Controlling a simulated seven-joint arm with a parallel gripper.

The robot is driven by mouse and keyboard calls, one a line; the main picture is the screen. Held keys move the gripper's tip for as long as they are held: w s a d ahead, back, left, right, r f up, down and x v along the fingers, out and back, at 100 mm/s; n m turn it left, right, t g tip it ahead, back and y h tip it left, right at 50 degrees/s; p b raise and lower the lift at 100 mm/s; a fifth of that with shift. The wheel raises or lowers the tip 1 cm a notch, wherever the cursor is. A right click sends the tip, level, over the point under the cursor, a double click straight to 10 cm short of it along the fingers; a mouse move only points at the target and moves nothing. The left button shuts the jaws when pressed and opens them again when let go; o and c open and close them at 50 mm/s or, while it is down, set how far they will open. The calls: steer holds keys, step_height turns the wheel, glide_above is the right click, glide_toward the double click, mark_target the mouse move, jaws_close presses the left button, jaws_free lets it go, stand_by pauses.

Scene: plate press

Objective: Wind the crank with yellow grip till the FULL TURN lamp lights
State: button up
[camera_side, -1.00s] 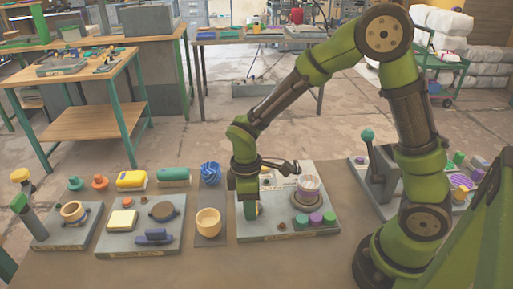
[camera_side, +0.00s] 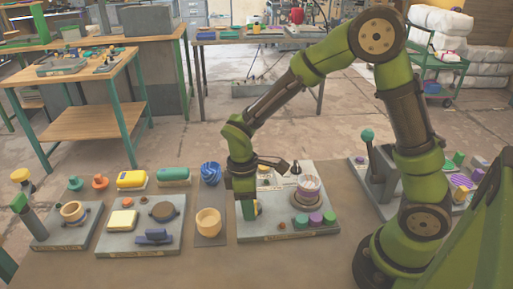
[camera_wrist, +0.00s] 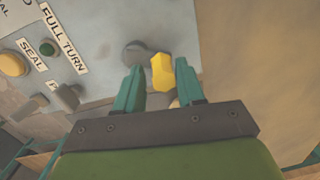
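The crank's yellow grip (camera_wrist: 162,73) stands between my gripper's two teal fingers in the wrist view, closer to the right finger. A gap shows on its left side. My gripper (camera_wrist: 160,85) is open around it; contact with the right finger cannot be told. The grey crank hub (camera_wrist: 138,52) is just beyond the left fingertip. The FULL TURN lamp (camera_wrist: 47,48) is a small dark green dome and looks unlit. In the side view my gripper (camera_side: 248,212) points down at the left part of the press plate (camera_side: 285,236), with a bit of yellow beside it.
On the press plate, a round press seat (camera_side: 306,197) and green and purple pucks (camera_side: 315,219) stand right of my gripper. A wooden cup (camera_side: 208,222) stands close on the left. A lever station (camera_side: 381,175) is at the right. A yellow dome (camera_wrist: 12,64) sits near the SEAL label.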

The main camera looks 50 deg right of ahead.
steer(key=shift+w+a+r+n+t, duration=0.25)
steer(key=shift+w+n+t, duration=0.05)
steer(key=shift+w, duration=0.3)
steer(key=shift+w+a+r+n+t, duration=0.2)
steer(key=shift+w+a+n+t, duration=0.1)
steer(key=shift+w, duration=0.25)
steer(key=shift+d+r, duration=0.15)
steer(key=shift+r, duration=1.35)
steer(key=shift+d+r, duration=0.1)
steer(key=shift+r, duration=1.35)
steer(key=s+d+r+m+t+y, duration=0.1)
steer(key=s+d+r+m+t, duration=0.1)
steer(key=s+r+m, duration=0.4)
steer(key=s+d+r+m+t+y, duration=0.1)
steer(key=s+d+r+m+t, duration=0.2)
steer(key=s+r+m+t, duration=0.2)
step_height(320, 180, up, 2)
steer(key=shift+s+d+r+m, duration=0.1)
steer(key=shift+s+d+m, duration=0.2)
steer(key=shift+s+m, duration=0.75)
steer(key=shift+w, duration=0.1)
